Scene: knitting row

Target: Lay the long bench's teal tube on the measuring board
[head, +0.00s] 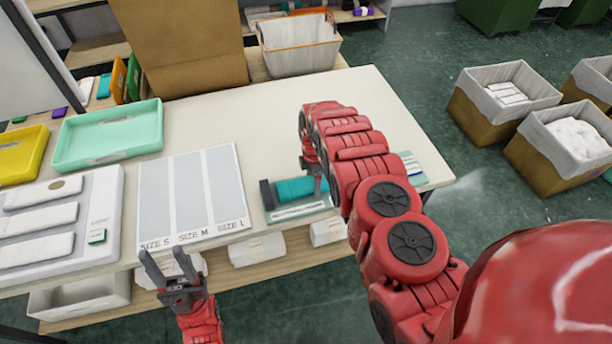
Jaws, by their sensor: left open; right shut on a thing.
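The teal tube (294,188) is in the middle of the head view, on or just above a small board with a dark upright end block and a pale strip along its front edge. This looks like the measuring board (302,212). I cannot tell whether the tube touches it. My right gripper (318,184) reaches down at the tube's right part and is shut on it; my arm hides part of that area. My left gripper (163,260) is open and empty at the table's front edge, below the size mat.
A mat marked SIZE S, M and L (192,192) lies left of the board. A mint tray (110,136), a yellow tray (22,155) and a white panel with pale strips (105,205) are further left. A white basket (300,45) stands behind. The table's back middle is clear.

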